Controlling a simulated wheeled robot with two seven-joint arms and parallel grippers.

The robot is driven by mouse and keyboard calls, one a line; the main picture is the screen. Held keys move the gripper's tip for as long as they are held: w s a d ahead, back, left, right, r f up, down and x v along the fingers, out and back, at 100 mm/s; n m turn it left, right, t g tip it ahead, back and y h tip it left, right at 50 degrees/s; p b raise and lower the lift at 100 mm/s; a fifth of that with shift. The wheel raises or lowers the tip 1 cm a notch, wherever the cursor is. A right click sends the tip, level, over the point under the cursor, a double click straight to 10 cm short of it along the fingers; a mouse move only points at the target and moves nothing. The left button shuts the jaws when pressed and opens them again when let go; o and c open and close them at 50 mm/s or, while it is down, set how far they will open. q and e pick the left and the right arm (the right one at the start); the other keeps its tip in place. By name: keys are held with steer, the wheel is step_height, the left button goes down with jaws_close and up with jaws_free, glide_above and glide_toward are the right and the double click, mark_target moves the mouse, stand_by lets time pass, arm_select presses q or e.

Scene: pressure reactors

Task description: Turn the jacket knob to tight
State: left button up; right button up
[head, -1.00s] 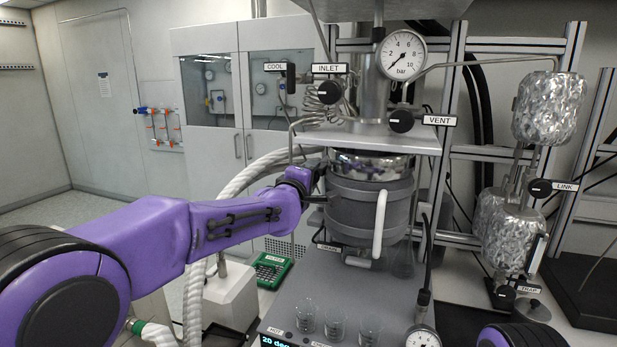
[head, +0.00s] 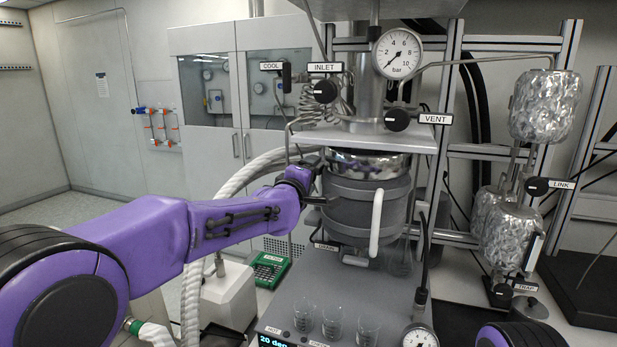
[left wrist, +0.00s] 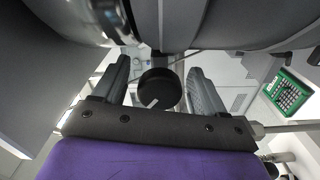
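A round black knob (left wrist: 159,90) with a white pointer line shows in the left wrist view, beside the grey jacketed vessel. No label on it is legible; its position on the vessel fits the jacket knob. The pointer slants toward the lower left. My left gripper (left wrist: 161,72) is open, one finger on each side of the knob, with a narrow gap visible on both sides. In the head view my left gripper (head: 317,184) is at the left side of the vessel (head: 352,209), and the knob is hidden there. My right gripper is out of view.
Above the vessel are the INLET knob (head: 325,91), VENT knob (head: 397,120) and a pressure gauge (head: 397,53). A white curved handle (head: 376,224) is on the vessel's front. Small glass beakers (head: 331,321) stand on the base below. Foil-wrapped vessels (head: 541,105) are at right.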

arm_select(q)
steer(key=shift+s+a, duration=0.2)
steer(key=b+v, duration=0.5)
steer(key=v, duration=0.5)
